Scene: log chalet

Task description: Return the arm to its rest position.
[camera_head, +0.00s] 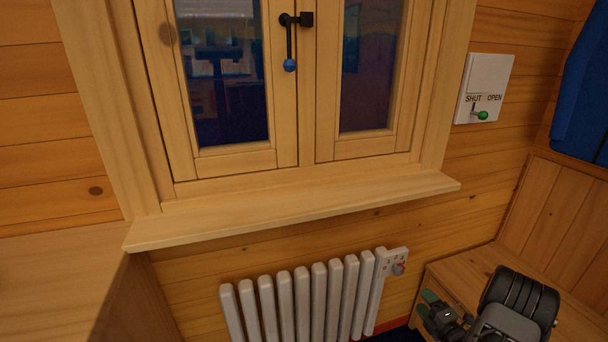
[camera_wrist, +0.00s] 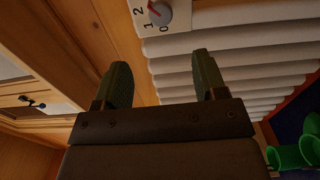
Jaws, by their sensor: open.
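My gripper (camera_head: 427,304) is at the lower right of the head view, at the end of my dark arm, in front of the wooden bench and to the right of the radiator. In the wrist view its two green-padded fingers (camera_wrist: 160,78) stand wide apart with nothing between them. The radiator's dial (camera_wrist: 160,12), marked with numbers, lies beyond the fingertips there.
A white radiator (camera_head: 305,300) with a valve dial (camera_head: 398,268) stands under the window sill (camera_head: 300,212). The window has a blue-tipped handle (camera_head: 290,64). A SHUT/OPEN switch panel (camera_head: 484,88) is at right, above a wooden bench (camera_head: 450,272). Bright green objects (camera_wrist: 290,154) show in the wrist view.

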